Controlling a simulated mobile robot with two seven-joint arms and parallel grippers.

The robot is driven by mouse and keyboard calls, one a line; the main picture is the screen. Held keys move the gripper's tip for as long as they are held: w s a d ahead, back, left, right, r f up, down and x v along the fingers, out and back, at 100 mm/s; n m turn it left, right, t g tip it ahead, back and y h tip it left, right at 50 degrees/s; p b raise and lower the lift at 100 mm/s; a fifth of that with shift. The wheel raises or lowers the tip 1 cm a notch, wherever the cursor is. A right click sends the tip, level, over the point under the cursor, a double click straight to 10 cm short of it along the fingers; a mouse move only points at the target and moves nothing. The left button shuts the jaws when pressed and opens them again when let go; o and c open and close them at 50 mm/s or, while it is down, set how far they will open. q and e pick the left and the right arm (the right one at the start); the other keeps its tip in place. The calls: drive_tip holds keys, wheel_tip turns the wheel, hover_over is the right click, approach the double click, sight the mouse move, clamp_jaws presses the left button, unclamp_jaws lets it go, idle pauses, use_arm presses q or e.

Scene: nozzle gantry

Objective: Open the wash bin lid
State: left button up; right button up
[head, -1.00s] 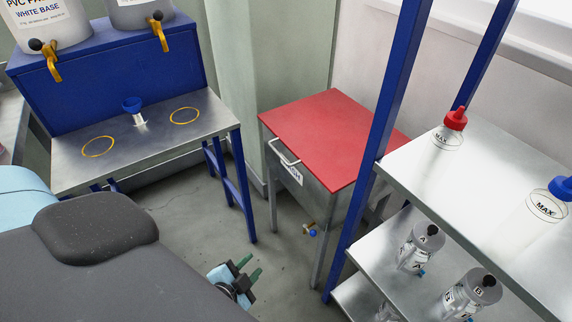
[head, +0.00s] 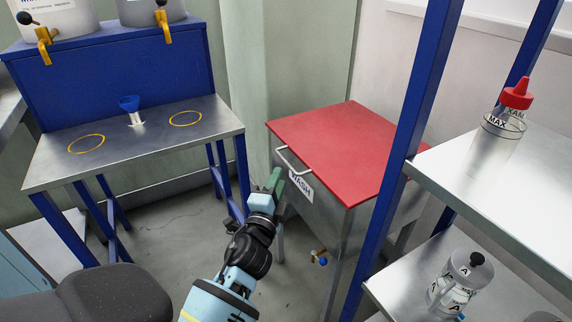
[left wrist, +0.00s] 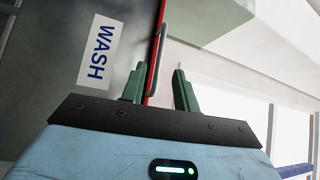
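The wash bin (head: 325,222) is a grey metal box with a flat red lid (head: 345,145) lying shut on top. A pale bar handle (head: 291,167) sticks out at the lid's front edge, above a WASH label (head: 302,186). My left gripper (head: 271,180) is at the bin's front, just left of the handle. In the left wrist view, the green fingers (left wrist: 159,88) are open, with the handle (left wrist: 163,38) running down between them. I cannot tell whether they touch it. The WASH label (left wrist: 97,52) is left of the fingers. My right gripper is out of view.
A blue shelf post (head: 405,150) stands close on the bin's right, with bottles on the shelves. A small tap (head: 319,256) juts from the bin's lower front.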

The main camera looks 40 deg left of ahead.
sight(285, 161)
use_arm(q)
drive_tip(key=x, duration=0.7)
drive_tip(key=shift+w+a, duration=0.1)
drive_tip(key=shift+w, duration=0.1)
drive_tip(key=shift+c, duration=0.2)
clamp_jaws()
